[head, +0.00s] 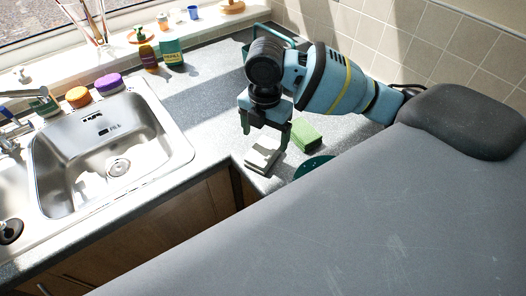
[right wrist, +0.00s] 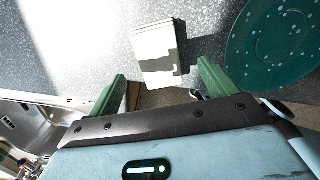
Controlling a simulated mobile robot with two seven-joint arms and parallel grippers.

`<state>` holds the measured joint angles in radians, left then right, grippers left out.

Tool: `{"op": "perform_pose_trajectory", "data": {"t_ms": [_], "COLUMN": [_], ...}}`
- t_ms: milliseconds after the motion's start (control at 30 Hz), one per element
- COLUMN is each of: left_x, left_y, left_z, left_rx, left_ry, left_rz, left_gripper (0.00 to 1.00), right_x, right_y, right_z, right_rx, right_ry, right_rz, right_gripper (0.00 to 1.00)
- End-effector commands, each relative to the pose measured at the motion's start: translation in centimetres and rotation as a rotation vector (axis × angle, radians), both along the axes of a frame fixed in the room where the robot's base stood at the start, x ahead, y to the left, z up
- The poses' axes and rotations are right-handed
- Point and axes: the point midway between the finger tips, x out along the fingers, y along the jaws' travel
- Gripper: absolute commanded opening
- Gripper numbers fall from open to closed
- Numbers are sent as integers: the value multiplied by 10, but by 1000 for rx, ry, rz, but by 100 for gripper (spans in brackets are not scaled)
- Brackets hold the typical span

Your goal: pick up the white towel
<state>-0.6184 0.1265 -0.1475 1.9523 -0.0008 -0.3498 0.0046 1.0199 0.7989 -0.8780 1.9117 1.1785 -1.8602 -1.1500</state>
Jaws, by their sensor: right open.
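The white towel (head: 262,160) is a small folded stack on the grey counter near its inner corner in the head view. In the right wrist view the towel (right wrist: 157,50) lies beyond the fingertips, between their lines, with a dark shadow on its lower right. My right gripper (head: 265,130) hangs over the counter just above the towel. Its green fingers (right wrist: 162,78) are apart with nothing between them, and the towel looks untouched. My left gripper is in neither view.
A green sponge (head: 307,136) lies right of the towel. A dark green speckled plate (right wrist: 280,45) is close by on the right. The steel sink (head: 105,150) is at left. Bottles (head: 172,52) stand by the windowsill. The counter behind the sponge is partly hidden by my arm.

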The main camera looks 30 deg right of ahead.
Motion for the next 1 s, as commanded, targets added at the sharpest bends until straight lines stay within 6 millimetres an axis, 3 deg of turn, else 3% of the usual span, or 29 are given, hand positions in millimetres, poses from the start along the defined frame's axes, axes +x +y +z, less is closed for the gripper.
{"op": "perform_pose_trajectory", "data": {"t_ms": [267, 600, 900, 1000], "left_x": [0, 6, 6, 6], "left_y": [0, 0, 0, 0], "left_z": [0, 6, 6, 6], "left_rx": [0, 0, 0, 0], "left_ry": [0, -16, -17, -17], "left_rz": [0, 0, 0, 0], "left_gripper": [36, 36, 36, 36], "right_x": [0, -1, 0, 0], "right_y": [1, 4, 4, 4], "right_z": [-13, -54, -59, -59], "right_rx": [0, 0, -1, -1], "right_ry": [0, -1, -3, -3], "right_rz": [0, -1, 0, 0], "right_gripper": [85, 85, 85, 71]}}
